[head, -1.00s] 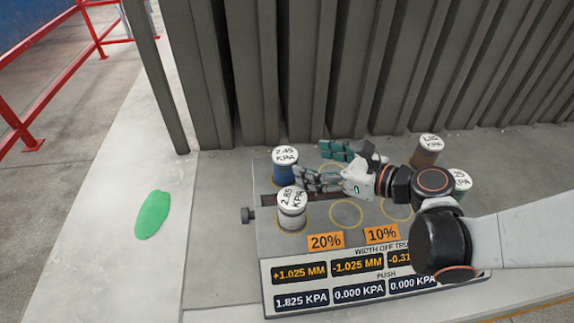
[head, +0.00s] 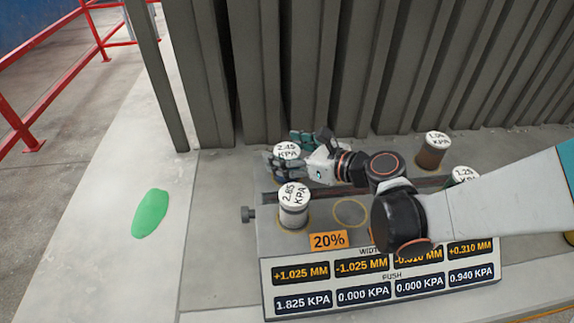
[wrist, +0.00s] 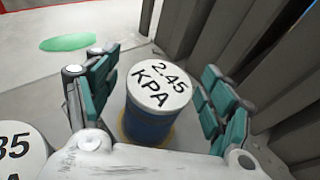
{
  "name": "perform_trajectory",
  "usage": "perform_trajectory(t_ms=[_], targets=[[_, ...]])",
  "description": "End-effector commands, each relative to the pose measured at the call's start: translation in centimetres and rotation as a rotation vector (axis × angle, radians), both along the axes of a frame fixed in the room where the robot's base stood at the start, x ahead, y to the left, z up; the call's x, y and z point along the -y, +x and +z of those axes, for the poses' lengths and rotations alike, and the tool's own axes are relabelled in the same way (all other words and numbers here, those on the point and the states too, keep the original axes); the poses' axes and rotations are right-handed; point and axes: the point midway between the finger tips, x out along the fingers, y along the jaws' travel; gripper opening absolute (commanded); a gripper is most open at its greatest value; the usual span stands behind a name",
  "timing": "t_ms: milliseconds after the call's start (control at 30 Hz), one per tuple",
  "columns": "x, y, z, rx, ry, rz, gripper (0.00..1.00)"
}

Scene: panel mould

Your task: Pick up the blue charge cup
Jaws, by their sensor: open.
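The blue charge cup (wrist: 150,122) stands upright, its white lid marked 2.45 KPA. In the head view its lid (head: 286,150) shows, with its body mostly hidden behind my gripper (head: 287,153). In the wrist view my gripper (wrist: 160,98) is open, one teal-padded finger on each side of the cup.
A white cup (head: 293,207) marked 2.85 KPA stands close in front. A brown cup (head: 432,152) and a green-bodied one (head: 463,176) stand right. The grey ribbed panel (head: 350,70) rises behind. A display panel (head: 380,280) is at the front.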

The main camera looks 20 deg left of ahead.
Motion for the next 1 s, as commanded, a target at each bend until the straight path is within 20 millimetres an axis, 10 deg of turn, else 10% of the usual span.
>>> perform_trajectory(t_ms=[67, 333, 1000], targets=[[0.0, 0.0, 0.1, 0.0, 0.0, 0.0, 0.75], [0.0, 0.0, 0.0, 0.001, 0.0, 0.0, 0.14], [0.1, 0.0, 3.2, 0.0, 0.0, 0.0, 0.14]])
